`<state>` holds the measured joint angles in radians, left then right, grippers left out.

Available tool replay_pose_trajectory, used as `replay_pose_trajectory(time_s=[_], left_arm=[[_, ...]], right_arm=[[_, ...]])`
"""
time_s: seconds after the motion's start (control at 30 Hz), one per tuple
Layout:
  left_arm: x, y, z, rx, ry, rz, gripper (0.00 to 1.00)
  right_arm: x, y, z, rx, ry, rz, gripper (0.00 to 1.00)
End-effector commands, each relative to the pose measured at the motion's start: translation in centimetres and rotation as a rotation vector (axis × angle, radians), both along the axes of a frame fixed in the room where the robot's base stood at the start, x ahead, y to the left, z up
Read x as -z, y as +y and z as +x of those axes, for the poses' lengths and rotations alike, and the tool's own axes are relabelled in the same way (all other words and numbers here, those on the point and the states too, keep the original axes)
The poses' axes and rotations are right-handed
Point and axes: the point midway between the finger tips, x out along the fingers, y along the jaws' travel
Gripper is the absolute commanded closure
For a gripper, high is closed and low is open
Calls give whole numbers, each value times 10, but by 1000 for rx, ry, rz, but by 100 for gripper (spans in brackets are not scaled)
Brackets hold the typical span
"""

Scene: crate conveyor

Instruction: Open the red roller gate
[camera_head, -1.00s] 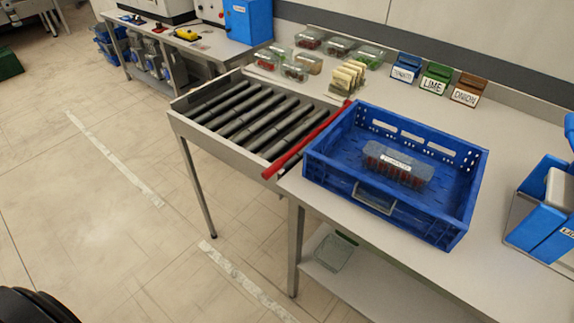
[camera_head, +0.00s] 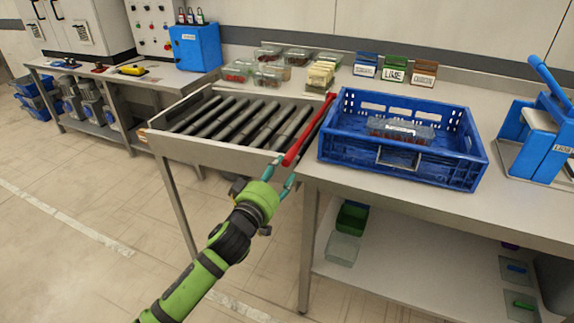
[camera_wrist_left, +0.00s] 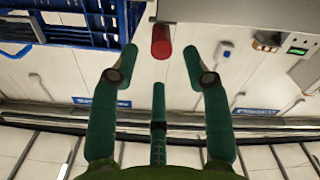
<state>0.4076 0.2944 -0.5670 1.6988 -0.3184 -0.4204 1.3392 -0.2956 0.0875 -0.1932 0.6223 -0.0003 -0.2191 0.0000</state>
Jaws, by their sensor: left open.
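The red roller gate (camera_head: 311,128) is a long red bar lying along the right end of the roller conveyor (camera_head: 238,120), beside the blue crate. Its near end points toward me. My left gripper (camera_head: 281,174) is open, with its green fingers just below and in front of that near end. Whether a finger touches the bar I cannot tell. My right gripper is not in view.
The blue crate (camera_head: 348,150), holding a clear-lidded red punnet (camera_head: 400,131), stands right of the gate. Punnets and labelled blocks line the back of the table. A blue device (camera_head: 540,140) stands far right. The floor left of my arm is open.

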Motion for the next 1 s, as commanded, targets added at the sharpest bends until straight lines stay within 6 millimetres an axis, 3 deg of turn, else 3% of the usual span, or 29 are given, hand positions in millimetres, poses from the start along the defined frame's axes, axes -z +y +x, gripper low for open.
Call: replay_pose_trajectory(time_s=[0.33,0.77,0.8,0.9,1.0], left_arm=[[0,-15,45,-1,2,3,52],[1,-18,54,0,3,2,52],[1,-18,54,0,3,2,60],[1,-18,54,0,3,2,100],[1,-17,54,0,3,2,100]], right_arm=[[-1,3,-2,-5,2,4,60],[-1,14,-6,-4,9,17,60],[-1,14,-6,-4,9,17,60],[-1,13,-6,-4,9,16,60],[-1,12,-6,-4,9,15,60]])
